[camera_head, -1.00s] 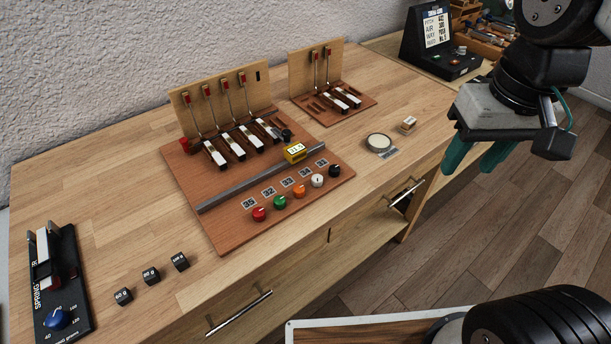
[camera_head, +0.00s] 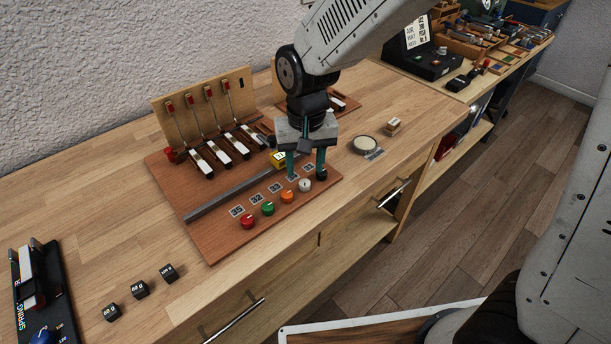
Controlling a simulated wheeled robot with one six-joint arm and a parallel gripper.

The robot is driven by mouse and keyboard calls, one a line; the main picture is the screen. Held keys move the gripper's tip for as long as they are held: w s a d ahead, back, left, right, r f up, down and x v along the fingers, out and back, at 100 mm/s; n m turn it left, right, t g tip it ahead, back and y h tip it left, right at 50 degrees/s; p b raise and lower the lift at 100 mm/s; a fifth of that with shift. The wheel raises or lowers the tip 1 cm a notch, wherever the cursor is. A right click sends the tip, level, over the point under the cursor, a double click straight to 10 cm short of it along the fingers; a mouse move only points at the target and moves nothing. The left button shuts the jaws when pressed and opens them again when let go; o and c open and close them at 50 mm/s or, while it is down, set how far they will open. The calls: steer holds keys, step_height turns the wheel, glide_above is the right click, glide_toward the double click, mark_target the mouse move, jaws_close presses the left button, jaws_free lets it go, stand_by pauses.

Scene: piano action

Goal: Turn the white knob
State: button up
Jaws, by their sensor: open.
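The white knob (camera_head: 305,186) is at the right part of a row of coloured knobs along the front of the reddish-brown board (camera_head: 222,240). My gripper (camera_head: 306,176) points down over this row with its two teal fingers apart. In the picture the fingertips lie to the left and right of the white knob, with the knob showing between and slightly in front of them. I cannot tell whether they touch it or how high they are above the board. The black knob (camera_head: 322,175) is partly hidden by the right finger.
An orange knob (camera_head: 287,196), green knob (camera_head: 268,208) and red knob (camera_head: 247,221) continue the row leftward. My arm hides part of the second key board.

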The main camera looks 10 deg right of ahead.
mark_target(305, 181)
steer(key=shift+f, duration=2.25)
jaws_close()
